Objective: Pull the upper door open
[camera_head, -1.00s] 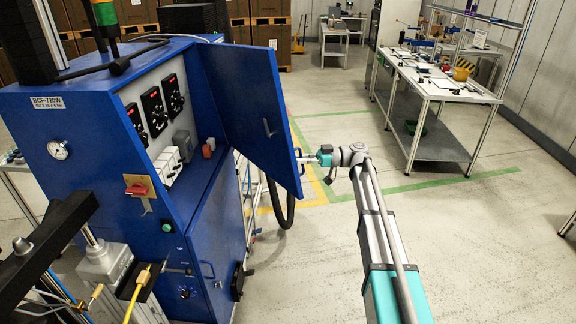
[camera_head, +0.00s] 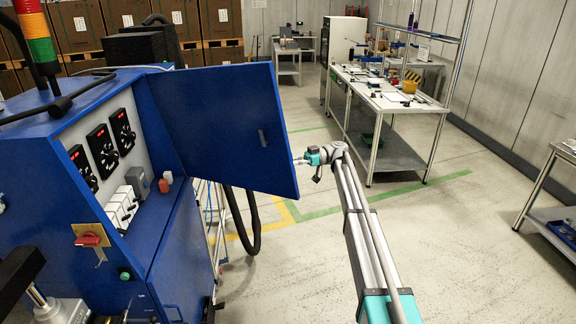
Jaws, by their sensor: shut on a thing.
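The blue cabinet's upper door (camera_head: 225,130) stands wide open, swung out to the right, with its inner face towards me. A small dark latch (camera_head: 262,138) is on that face. My gripper (camera_head: 299,161) is at the door's free right edge, shut on the door handle, which is on the far side. The door hides the handle and most of the fingertips. Inside the opening are black dials with red displays (camera_head: 103,150) and white switches (camera_head: 122,205). The lower door (camera_head: 185,255) is closed.
A black hose (camera_head: 250,235) hangs behind the door. A workbench (camera_head: 385,90) with tools stands at the back right, and another table (camera_head: 555,190) at the right edge. Boxes (camera_head: 90,25) are stacked behind the cabinet. The floor (camera_head: 460,250) at right is clear.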

